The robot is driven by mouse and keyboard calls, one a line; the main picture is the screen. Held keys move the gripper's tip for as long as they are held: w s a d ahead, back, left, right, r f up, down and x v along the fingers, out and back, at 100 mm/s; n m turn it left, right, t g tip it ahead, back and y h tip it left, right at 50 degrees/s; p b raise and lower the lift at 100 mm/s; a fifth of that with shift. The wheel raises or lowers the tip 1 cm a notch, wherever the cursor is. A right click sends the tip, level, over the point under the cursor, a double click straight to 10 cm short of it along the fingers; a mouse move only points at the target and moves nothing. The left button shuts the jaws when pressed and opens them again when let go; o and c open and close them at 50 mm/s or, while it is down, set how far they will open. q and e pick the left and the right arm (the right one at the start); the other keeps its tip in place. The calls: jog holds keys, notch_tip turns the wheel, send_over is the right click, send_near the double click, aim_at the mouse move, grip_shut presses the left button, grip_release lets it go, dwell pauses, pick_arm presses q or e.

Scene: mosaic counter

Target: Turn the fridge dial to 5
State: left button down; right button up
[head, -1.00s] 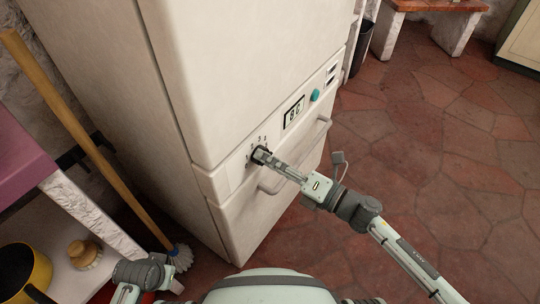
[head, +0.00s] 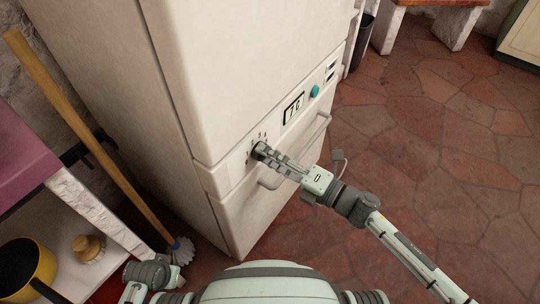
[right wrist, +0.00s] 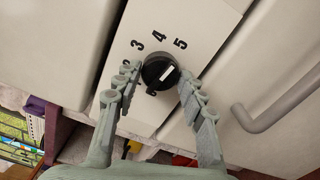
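The fridge dial (right wrist: 160,72) is a round black knob with a white pointer line, on the white fridge's panel (right wrist: 200,20). In the right wrist view the line tilts up and right, roughly toward the printed 5. The numbers 3, 4 and 5 show; lower marks are partly hidden. My right gripper (right wrist: 159,73) has one finger on each side of the dial, closed around it; exact contact is hard to see. It also shows at the dial in the head view (head: 262,151). My left arm shows at the lower left; its gripper is out of frame.
A small display (head: 293,108) seems to read 7 C, beside a teal button (head: 315,91). A grey drawer handle (right wrist: 268,112) sticks out near my right finger. A broom (head: 95,140), a shelf and a yellow pot (head: 42,268) stand at left.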

jog(key=o, duration=0.4)
jog(key=shift+c, duration=0.2)
jog(key=v, duration=1.2)
